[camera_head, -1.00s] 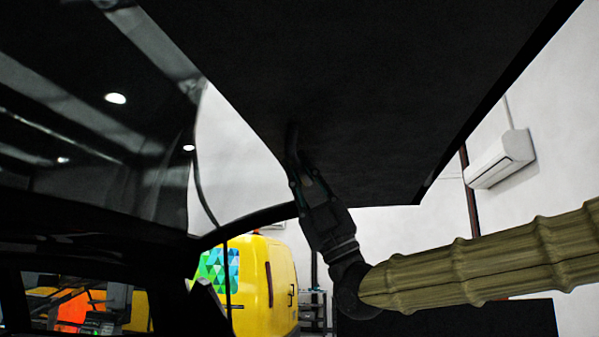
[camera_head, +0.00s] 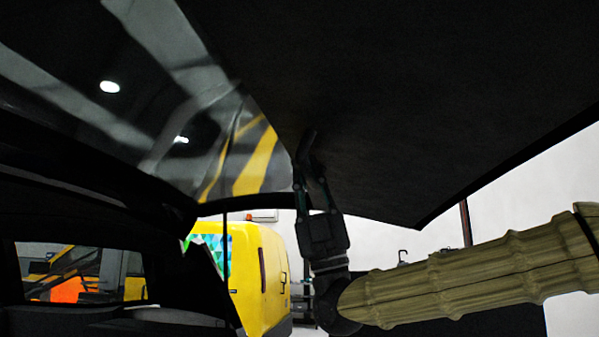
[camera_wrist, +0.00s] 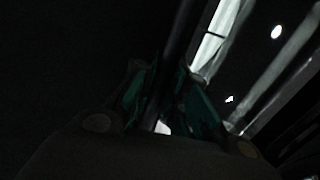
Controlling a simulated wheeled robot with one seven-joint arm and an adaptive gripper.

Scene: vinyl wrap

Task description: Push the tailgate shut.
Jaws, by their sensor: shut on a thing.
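The raised tailgate (camera_head: 430,110) is a large dark panel across the top right of the head view, its inner side facing down. Its glass (camera_head: 70,85) shows at the upper left with reflections. My gripper (camera_head: 308,165) points up at the tailgate's underside near its left edge. Its fingers are closed around a dark, thin part there, perhaps a handle or the edge trim. In the wrist view, the two fingers (camera_wrist: 165,95) sit either side of a dark bar. The wrist view is very dark, so the exact contact is unclear.
A yellow vehicle (camera_head: 262,275) stands behind the opening. The dark car body (camera_head: 100,215) fills the lower left, with a window (camera_head: 85,272) in it. A white wall (camera_head: 520,205) shows at the right.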

